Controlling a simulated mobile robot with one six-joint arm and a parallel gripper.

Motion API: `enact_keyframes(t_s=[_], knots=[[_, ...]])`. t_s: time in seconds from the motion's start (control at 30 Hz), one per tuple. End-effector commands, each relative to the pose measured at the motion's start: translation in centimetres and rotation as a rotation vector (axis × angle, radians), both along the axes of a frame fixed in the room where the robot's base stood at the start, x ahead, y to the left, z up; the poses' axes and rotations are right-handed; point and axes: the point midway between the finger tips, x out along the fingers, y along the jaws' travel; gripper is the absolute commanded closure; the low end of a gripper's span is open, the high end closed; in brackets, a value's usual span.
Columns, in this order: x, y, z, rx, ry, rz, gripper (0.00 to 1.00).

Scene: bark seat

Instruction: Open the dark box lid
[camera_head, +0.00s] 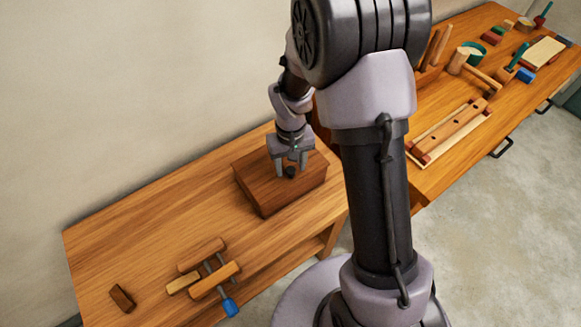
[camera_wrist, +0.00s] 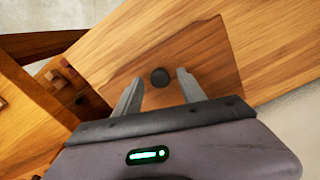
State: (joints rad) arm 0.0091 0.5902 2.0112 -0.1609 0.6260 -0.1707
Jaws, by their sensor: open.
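The dark box (camera_head: 268,199) is a brown wooden box standing on the lower wooden bench, its lid closed. A small black knob (camera_head: 290,172) sits on top of the lid (camera_head: 256,176). My gripper (camera_head: 291,170) is open above the lid, with its fingers on either side of the knob. In the wrist view the knob (camera_wrist: 160,77) shows between and slightly beyond the two fingertips (camera_wrist: 159,76). Whether the fingers touch the lid or knob I cannot tell. My arm hides part of the bench to the right of the box.
A wooden clamp (camera_head: 209,268) with a blue handle end and a small dark block (camera_head: 122,298) lie on the lower bench (camera_head: 150,235) at left. The wall runs close behind. A higher bench (camera_head: 440,165) at right holds a mallet and several tools. The bench between box and clamp is clear.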

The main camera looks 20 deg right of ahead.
Motion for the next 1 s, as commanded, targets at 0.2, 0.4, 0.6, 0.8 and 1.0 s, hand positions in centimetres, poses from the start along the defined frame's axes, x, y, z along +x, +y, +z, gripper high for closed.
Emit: enact_keyframes(t_s=[0.2,0.4,0.6,0.8,1.0], knots=[[-0.01,0.00,-0.14,0.000,0.000,0.000,0.52],[-0.01,0.00,-0.12,0.000,0.000,-0.001,0.82],[-0.01,0.00,-0.11,0.000,0.000,-0.001,1.00],[-0.01,0.01,-0.11,0.000,0.000,-0.001,1.00],[-0.01,0.01,-0.10,0.000,0.000,-0.001,1.00]])
